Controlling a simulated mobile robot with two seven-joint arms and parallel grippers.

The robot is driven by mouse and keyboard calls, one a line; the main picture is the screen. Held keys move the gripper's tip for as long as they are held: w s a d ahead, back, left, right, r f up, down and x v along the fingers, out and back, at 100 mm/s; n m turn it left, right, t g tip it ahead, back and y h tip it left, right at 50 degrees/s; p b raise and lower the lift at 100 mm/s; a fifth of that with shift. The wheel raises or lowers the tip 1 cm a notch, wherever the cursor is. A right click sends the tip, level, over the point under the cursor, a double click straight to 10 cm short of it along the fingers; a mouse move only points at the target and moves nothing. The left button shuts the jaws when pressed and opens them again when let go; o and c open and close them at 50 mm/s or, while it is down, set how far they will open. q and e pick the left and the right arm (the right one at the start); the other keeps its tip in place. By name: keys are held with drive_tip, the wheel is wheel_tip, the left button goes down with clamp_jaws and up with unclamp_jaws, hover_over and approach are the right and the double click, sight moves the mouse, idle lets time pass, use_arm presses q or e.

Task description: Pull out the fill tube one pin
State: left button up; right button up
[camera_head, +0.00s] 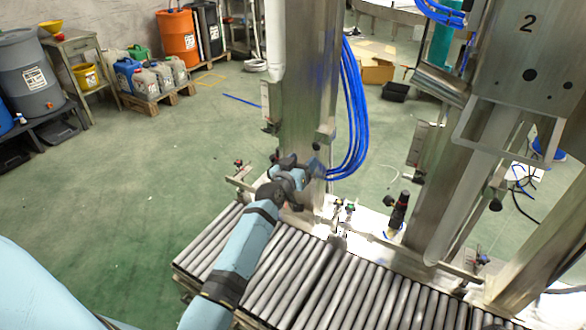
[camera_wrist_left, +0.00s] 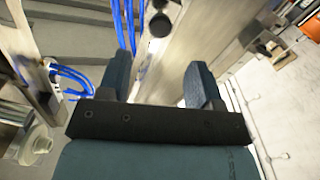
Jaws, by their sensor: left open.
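The metal column of the first fill tube (camera_head: 305,75) stands upright left of centre in the head view. In the left wrist view a round black pin knob (camera_wrist_left: 160,24) sits on the pale metal face (camera_wrist_left: 182,45), beyond the fingertips and roughly in line with the gap between them. My left gripper (camera_head: 301,168) is at the lower part of this column, and it also shows in the left wrist view (camera_wrist_left: 162,72). Its fingers are apart with nothing held between them. In the head view the gripper partly hides the column's lower part. My right gripper is not in view.
Blue hoses (camera_head: 353,110) hang along the column's right side. A second column marked 2 (camera_head: 520,60) stands to the right. A roller conveyor (camera_head: 330,285) runs below my arm. A black bottle-like part (camera_head: 399,210) stands between the columns. Green floor lies open at left.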

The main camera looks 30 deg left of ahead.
use_arm(q)
drive_tip(key=s, duration=0.5)
drive_tip(key=shift+s+d+p, duration=0.15)
drive_tip(key=shift+s+p, duration=0.15)
drive_tip(key=shift+s, duration=0.05)
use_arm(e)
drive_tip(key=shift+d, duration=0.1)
